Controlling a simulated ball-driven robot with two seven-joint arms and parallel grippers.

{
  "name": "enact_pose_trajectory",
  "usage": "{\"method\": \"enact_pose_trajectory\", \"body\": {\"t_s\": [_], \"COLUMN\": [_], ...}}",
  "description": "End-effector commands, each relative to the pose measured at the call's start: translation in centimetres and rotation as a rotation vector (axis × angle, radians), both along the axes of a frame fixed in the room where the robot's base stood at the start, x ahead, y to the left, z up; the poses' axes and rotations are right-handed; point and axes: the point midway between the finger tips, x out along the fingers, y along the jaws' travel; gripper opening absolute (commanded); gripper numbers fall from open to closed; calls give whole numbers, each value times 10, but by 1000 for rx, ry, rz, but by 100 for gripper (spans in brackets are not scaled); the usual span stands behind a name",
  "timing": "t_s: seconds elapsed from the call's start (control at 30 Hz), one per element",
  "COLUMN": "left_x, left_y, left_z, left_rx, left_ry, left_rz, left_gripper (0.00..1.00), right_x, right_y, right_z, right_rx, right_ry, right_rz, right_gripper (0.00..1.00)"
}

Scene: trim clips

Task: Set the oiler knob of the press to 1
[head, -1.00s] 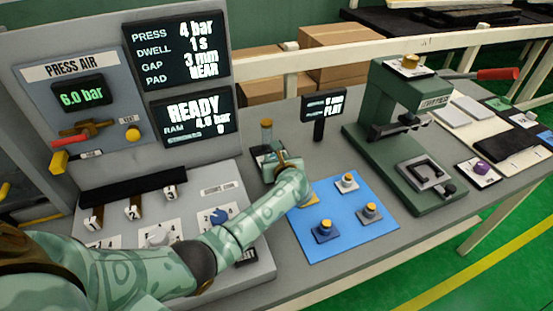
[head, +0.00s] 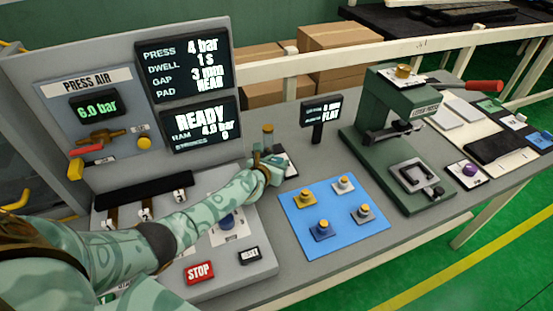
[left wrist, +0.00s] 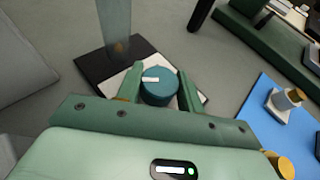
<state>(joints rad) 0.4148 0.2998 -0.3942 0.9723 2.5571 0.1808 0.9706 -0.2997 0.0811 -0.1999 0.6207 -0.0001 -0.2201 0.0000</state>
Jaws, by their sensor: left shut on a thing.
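The teal oiler knob (left wrist: 159,88) stands between the two fingers of my left gripper (left wrist: 158,95), which is shut on it. A short white mark lies on the knob's top, toward its left side in the left wrist view. The knob sits on a dark base plate with a white label (left wrist: 107,82); I cannot read the label's numbers. The oiler's clear tube (left wrist: 114,28) rises behind the knob and shows in the head view (head: 267,138). In the head view, my left gripper (head: 268,170) hides the knob. My right gripper is not in view.
A blue mat (head: 335,240) with several knobbed pieces lies right of my gripper. A small display (head: 320,112) and the green press (head: 395,140) stand beyond it. The control console (head: 240,262), with a red STOP button (head: 199,272), lies below my left arm.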

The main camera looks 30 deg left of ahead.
Motion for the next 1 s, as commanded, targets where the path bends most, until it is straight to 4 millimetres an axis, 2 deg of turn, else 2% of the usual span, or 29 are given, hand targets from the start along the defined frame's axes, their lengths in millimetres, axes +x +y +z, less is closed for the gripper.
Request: {"method": "enact_pose_trajectory", "body": {"t_s": [0.6, 0.63, 0.7, 1.0], "left_x": [-1, -1, -1, 0], "left_y": [0, 0, 0, 0], "left_z": [-2, -2, -2, 1], "left_rx": [1, 1, 1, 1], "left_ry": [3, 3, 3, 1], "left_rz": [-47, -47, -47, -48], "left_gripper": [15, 40, 59, 59], "right_x": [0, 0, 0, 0], "right_y": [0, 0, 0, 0], "right_z": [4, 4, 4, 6], "right_rx": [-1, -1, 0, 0], "right_ry": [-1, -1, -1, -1], "right_rz": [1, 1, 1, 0], "right_gripper": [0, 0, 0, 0]}}
